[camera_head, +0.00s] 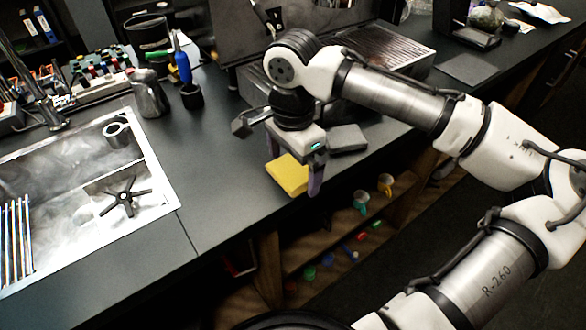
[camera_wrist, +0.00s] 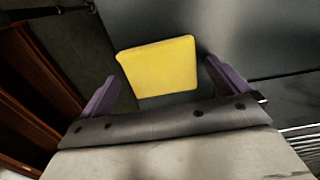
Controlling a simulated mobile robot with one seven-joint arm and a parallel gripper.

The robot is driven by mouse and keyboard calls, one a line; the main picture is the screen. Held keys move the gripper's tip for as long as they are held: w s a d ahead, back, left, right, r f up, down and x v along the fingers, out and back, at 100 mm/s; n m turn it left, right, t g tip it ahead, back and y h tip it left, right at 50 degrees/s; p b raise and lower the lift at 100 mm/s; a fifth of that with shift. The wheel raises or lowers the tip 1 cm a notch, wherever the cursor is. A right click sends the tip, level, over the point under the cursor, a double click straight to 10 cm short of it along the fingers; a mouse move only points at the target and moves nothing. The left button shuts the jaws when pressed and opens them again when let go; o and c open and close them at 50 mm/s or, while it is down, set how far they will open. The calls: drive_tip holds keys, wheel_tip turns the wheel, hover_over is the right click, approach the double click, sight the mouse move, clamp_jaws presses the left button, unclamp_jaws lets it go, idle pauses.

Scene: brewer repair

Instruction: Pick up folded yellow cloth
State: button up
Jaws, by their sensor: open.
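The folded yellow cloth (camera_head: 288,174) lies on the dark counter (camera_head: 232,215) close to its front edge. My gripper (camera_head: 304,178) is over the counter edge at the cloth, and its body and a finger hide part of the cloth in the head view. In the wrist view the cloth (camera_wrist: 160,67) appears as a flat yellow block between and ahead of the two purple fingers (camera_wrist: 160,88). The fingers stand wide apart, with a gap on each side of the cloth, and hold nothing.
A grey block (camera_head: 347,139) lies right beside my gripper. Behind stands a metal machine with a drip grate (camera_head: 385,48). A sink (camera_head: 85,200) is at left, with a metal pitcher (camera_head: 149,93) and a blue bottle (camera_head: 182,66) behind it. Cups (camera_head: 361,200) sit on the shelf below.

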sight(293, 169)
drive_tip(key=shift+c, duration=0.4)
drive_tip(key=c, duration=0.9)
drive_tip(key=shift+o, duration=0.2)
wheel_tip(293, 169, up, 20)
drive_tip(key=o, duration=0.4)
drive_tip(key=c, duration=0.3)
